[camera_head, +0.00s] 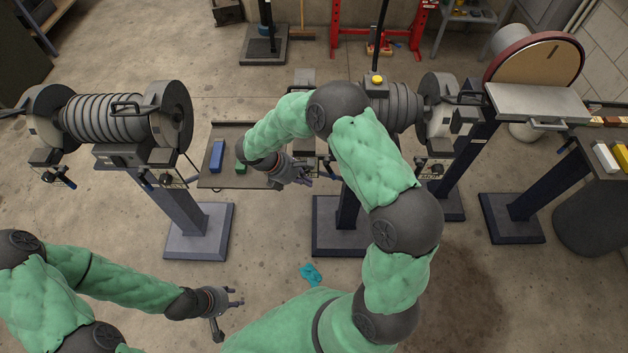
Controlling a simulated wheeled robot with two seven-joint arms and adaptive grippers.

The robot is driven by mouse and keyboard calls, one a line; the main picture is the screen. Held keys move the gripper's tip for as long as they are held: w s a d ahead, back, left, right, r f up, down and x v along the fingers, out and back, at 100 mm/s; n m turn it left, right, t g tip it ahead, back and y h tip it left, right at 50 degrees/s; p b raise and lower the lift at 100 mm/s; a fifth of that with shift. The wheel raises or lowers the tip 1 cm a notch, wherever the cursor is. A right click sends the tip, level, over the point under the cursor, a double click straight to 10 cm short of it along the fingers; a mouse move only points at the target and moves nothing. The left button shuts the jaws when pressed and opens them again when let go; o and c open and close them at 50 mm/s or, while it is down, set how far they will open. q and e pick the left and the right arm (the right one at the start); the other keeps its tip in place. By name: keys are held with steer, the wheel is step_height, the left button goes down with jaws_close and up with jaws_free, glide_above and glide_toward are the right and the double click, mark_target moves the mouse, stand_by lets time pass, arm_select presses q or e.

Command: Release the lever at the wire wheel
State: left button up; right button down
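The middle pedestal grinder (398,105) stands behind my raised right arm, which hides its left end. I cannot make out the wire wheel or its lever for certain; they may be behind that arm. A yellow knob (377,80) shows on top of this grinder. My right gripper (318,172) is in front of the grinder's left side, beside a small shelf. Whether its fingers touch anything is too small to tell. My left gripper (240,297) hangs low over the floor at lower left, its fingertips apart and empty.
Another pedestal grinder (105,120) stands at left. A shelf (215,178) holds a blue block (217,156) and a green block (240,168). A disc sander (535,65) is at right. A turquoise cloth-like item (311,274) lies on the floor, which is mostly clear between the pedestals.

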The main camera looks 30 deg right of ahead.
steer(key=p+v, duration=0.1)
steer(key=v, duration=0.5)
steer(key=shift+r, duration=0.45)
steer(key=shift+s, duration=0.15)
